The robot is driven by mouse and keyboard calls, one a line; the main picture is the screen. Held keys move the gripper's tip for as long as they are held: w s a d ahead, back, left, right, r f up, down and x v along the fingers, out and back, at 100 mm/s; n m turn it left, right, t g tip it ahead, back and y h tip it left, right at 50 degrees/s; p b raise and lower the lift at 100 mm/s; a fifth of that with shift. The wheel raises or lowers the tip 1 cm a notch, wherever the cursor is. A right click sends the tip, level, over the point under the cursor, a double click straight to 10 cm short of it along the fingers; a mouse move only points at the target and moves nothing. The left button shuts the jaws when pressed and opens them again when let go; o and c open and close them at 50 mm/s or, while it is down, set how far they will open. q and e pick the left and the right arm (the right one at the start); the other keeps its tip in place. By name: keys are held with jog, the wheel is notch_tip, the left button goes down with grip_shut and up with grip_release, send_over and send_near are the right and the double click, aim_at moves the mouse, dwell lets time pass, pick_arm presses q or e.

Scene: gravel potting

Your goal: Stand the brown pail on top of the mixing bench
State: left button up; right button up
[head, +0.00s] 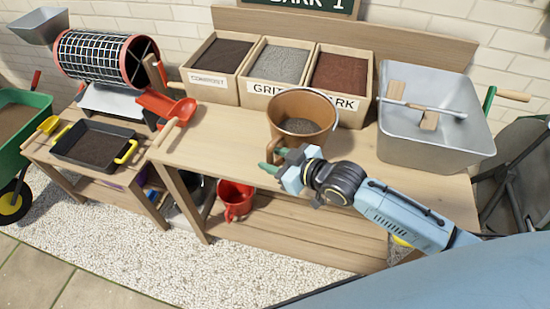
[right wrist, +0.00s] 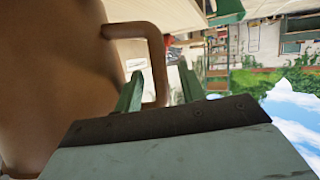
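The brown pail (head: 318,109) is upright over the wooden mixing bench (head: 225,140), in front of the bins, with dark material inside. My gripper hides its base, so I cannot tell whether it touches the bench top. Its side handle (head: 274,150) faces the front left. My right gripper (head: 273,160) is at this handle. In the right wrist view the pail (right wrist: 50,80) fills the left side. The handle (right wrist: 157,60) passes between the two green fingers (right wrist: 160,92), with gaps beside it, so the gripper looks open around it. My left gripper is not in view.
Compost, grit and bark bins (head: 212,85) line the back of the bench. A grey metal tub (head: 430,140) with a tool across it stands at the right. A red scoop (head: 165,106) lies at the left edge. Bench top left of the pail is clear.

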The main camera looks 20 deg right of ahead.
jog(key=shift+r, duration=0.1)
jog(key=p+v, duration=0.1)
jog(key=v, duration=1.1)
jog(key=shift+p, duration=0.35)
